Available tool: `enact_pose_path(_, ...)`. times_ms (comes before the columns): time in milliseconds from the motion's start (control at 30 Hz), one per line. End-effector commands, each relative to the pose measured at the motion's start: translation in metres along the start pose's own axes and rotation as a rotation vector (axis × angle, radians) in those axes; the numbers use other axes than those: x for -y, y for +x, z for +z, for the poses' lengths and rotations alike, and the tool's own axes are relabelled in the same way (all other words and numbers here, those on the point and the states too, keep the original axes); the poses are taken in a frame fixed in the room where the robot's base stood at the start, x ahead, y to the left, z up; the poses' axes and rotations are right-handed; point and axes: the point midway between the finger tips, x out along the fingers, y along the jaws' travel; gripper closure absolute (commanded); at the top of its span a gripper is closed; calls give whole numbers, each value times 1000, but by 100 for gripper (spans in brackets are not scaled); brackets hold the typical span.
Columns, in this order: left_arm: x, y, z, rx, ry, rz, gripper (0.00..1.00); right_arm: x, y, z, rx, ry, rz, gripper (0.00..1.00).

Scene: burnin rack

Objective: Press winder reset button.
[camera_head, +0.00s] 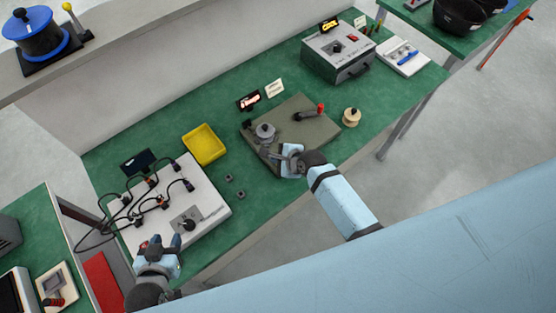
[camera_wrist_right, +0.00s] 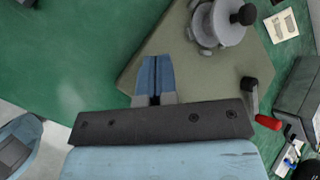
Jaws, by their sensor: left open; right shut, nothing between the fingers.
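The winder is an olive-grey plate (camera_head: 300,135) on the green bench, with a grey spool hub (camera_head: 264,132) and a red-handled crank (camera_head: 319,110). In the right wrist view its hub (camera_wrist_right: 222,22) and red crank handle (camera_wrist_right: 268,122) also show. My right gripper (camera_head: 272,154) is at the plate's near left part, close to the hub. Its blue fingertips (camera_wrist_right: 156,62) are together and empty over the plate. I cannot make out a reset button; the gripper may hide it. My left gripper (camera_head: 160,243) is open at the near edge of the white panel box.
The white panel box (camera_head: 215,205) carries black cables and a knob. A yellow tray (camera_head: 204,145), small dark blocks (camera_head: 229,178), a small display (camera_head: 248,100) and a wooden spool (camera_head: 351,117) stand around the winder. A grey instrument box (camera_head: 338,50) is at the back right.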

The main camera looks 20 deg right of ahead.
Motion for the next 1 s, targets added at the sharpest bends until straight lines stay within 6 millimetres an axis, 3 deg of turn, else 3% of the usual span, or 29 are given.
enact_pose_path(467,-1,-4,2,8,-2,1,57,5,-6,4,0,0,0,100)
enact_pose_path(1000,-2,-6,4,13,-2,2,57,28,-38,27,-1,0,0,100)
